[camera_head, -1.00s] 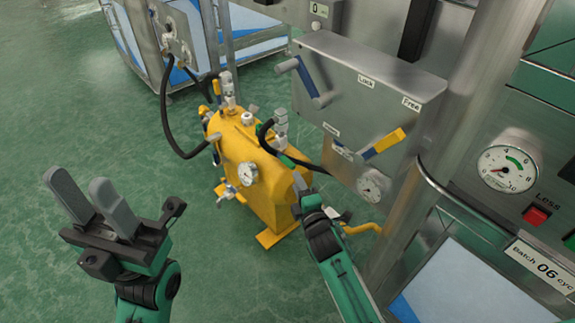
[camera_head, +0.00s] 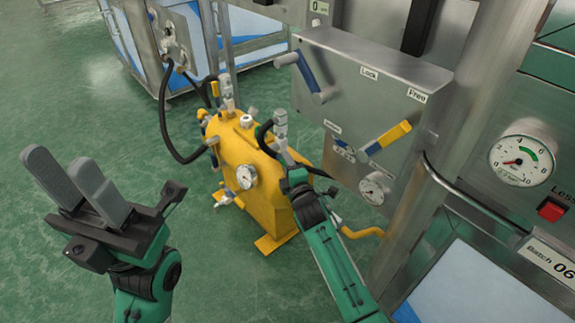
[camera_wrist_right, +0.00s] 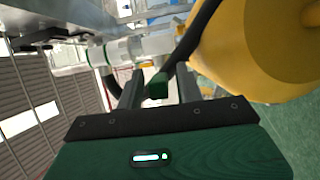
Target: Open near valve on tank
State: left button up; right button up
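The near valve's pale fitting (camera_head: 281,125) rises from the tank's right end beside a black hose. In the right wrist view the fitting (camera_wrist_right: 150,45) lies beyond the fingertips. My right gripper (camera_head: 287,165) is at that end of the tank. Its fingers are apart, with a small green lever end (camera_wrist_right: 158,85) between them; contact cannot be told. My left gripper (camera_head: 59,166) is open and empty, away from the tank.
A steel panel (camera_head: 345,100) with a blue lever (camera_head: 305,72) and a yellow-blue lever (camera_head: 388,138) stands right of the tank. A steel post (camera_head: 480,90) is further right. Black hose (camera_head: 165,125) loops at the tank's left. Floor at left is clear.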

grip_shut()
